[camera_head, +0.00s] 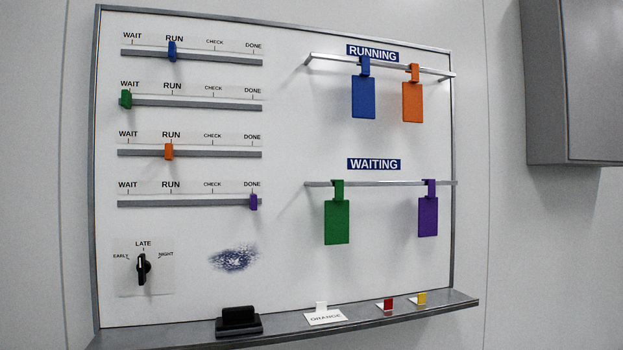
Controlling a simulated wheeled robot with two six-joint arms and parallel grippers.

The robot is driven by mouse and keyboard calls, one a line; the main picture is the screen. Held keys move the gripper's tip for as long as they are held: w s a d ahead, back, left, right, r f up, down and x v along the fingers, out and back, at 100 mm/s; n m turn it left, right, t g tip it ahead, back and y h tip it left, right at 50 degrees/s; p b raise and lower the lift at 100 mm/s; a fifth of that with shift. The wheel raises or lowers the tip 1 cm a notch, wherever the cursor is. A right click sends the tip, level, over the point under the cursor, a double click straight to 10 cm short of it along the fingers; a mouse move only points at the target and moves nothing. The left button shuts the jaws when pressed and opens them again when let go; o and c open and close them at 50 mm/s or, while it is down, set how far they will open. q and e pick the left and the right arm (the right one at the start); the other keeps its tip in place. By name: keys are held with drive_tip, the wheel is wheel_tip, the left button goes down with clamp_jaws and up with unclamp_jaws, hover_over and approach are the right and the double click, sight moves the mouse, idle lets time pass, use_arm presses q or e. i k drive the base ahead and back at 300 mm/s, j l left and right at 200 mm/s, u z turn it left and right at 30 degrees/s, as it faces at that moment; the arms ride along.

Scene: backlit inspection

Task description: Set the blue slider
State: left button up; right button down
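The blue slider (172,51) sits on the top rail (215,57) of the whiteboard (285,235), under the RUN mark. That rail is labelled WAIT, RUN, CHECK and DONE from left to right. A blue tag (363,97) hangs from the upper bar under the RUNNING sign (373,53). Neither of my grippers shows in the head view.
Below are a green slider (126,99) at WAIT, an orange slider (169,152) at RUN and a purple slider (253,202) at DONE. A black knob (143,268) is lower left. An eraser (238,320) rests on the ledge. A grey cabinet (560,85) juts out at right.

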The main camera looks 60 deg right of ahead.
sight(173, 48)
drive_tip(key=z, duration=1.75)
